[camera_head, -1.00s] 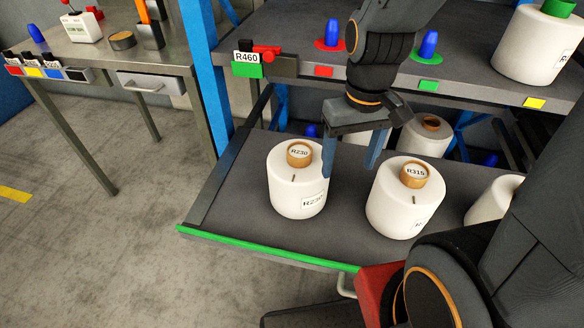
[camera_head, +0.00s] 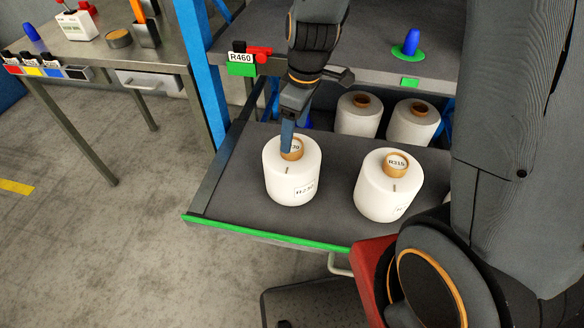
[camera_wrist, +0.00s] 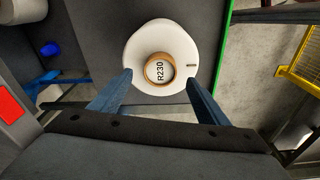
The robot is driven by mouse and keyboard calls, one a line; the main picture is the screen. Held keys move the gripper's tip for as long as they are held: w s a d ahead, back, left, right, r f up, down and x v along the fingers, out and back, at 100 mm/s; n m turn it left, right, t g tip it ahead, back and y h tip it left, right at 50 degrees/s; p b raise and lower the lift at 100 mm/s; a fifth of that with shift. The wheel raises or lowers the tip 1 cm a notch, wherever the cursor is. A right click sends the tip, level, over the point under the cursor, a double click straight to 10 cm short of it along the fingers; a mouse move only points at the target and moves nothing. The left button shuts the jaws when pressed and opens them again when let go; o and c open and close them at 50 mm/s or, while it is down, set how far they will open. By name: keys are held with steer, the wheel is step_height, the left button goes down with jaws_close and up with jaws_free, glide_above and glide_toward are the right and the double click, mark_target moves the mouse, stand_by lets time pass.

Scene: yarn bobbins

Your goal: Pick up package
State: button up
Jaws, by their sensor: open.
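A white yarn bobbin labelled R230 (camera_head: 292,178) stands upright at the left of the pulled-out shelf (camera_head: 232,205). In the wrist view the same R230 bobbin (camera_wrist: 187,52) shows its round top and brown core. My gripper (camera_wrist: 160,95) is open and empty, with its two blue fingers spread apart near the bobbin's edge. In the head view my gripper (camera_head: 287,138) is above the back part of the R230 bobbin; one finger hides part of its core. A second white bobbin labelled R315 (camera_head: 388,190) stands upright to the right.
Two more bobbins (camera_head: 358,116) (camera_head: 412,124) stand farther back under the upper shelf (camera_head: 385,60). A blue cone on a green disc (camera_head: 408,48) sits on that upper shelf. A blue upright post (camera_head: 203,85) stands left of the shelf. A metal table (camera_head: 130,60) is at the far left.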

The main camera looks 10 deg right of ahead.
mark_target(293, 145)
steer(key=shift+w+a+f+p, duration=0.15)
steer(key=shift+f+p, duration=0.3)
steer(key=shift+f, duration=1.8)
jaws_close()
